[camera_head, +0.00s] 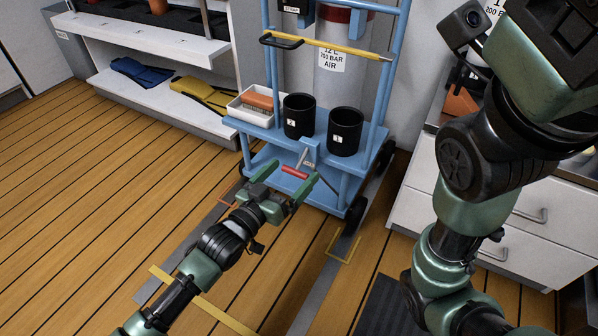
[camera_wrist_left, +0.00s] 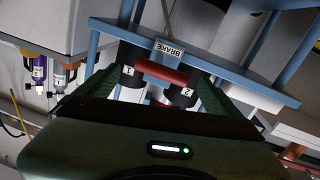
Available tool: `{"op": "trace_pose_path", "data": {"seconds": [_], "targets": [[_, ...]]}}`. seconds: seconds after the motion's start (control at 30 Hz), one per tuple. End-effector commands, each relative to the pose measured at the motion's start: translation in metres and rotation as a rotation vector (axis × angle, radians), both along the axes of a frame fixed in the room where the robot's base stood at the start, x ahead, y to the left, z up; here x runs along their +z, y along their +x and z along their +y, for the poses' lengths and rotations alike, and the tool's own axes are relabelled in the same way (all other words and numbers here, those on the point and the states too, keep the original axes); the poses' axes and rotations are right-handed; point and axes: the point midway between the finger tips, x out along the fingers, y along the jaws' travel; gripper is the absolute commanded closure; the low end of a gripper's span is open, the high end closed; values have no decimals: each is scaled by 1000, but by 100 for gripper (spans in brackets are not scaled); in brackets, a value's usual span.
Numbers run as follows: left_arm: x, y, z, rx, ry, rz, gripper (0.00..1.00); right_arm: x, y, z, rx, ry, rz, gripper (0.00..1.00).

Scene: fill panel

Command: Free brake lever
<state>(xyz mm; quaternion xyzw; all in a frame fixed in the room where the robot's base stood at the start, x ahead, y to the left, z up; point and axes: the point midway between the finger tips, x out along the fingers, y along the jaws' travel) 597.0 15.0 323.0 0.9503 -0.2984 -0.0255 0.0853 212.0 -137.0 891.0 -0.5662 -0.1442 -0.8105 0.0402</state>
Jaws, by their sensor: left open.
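The brake lever has a red handle (camera_head: 295,172) at the lower front of the blue cart (camera_head: 268,137). In the left wrist view the red handle (camera_wrist_left: 162,72) lies crosswise between the fingers, just below a plate marked BRAKE (camera_wrist_left: 170,49). My left gripper (camera_head: 287,183) is open, its two green fingers spread to either side of the handle. I cannot tell whether the fingers touch it. My right arm (camera_head: 480,160) fills the right side of the head view; its gripper fingers are out of frame.
The cart carries two black cups (camera_head: 346,130), a white tray (camera_head: 246,108) and a gas cylinder (camera_head: 332,60). A white shelf (camera_head: 150,95) stands at left and a drawer cabinet (camera_head: 520,225) at right. Yellow floor marks (camera_head: 343,245) lie before the cart. The wooden floor at left is clear.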

Motion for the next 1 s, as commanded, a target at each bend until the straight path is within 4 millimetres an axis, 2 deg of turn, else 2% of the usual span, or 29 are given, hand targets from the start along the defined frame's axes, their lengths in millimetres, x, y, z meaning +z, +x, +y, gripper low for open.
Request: {"op": "trace_pose_path", "data": {"seconds": [0.03, 0.2, 0.57, 0.6, 0.9, 0.93, 1.0], "targets": [[-5, 8, -5, -1, 0, -2, 5, -9, -3, 0, 0, -1, -9, 28], [-4, 25, -17, 0, 0, -1, 5, -20, -4, 0, -1, -1, -10, 28], [-1, 31, -22, 1, 1, 2, 5, -21, -4, 0, -1, -1, -10, 28], [-1, 31, -22, 1, 1, 2, 7, -21, -4, 0, -1, -1, -10, 28], [-1, 31, -22, 0, 1, 2, 91, -21, -4, 0, -1, -1, -10, 28], [-1, 31, -22, 0, 1, 2, 97, -21, -4, 0, -1, -1, -10, 28], [-1, 31, -22, -1, 2, 2, 97, -21, -4, 0, -1, -1, -10, 28]]}}
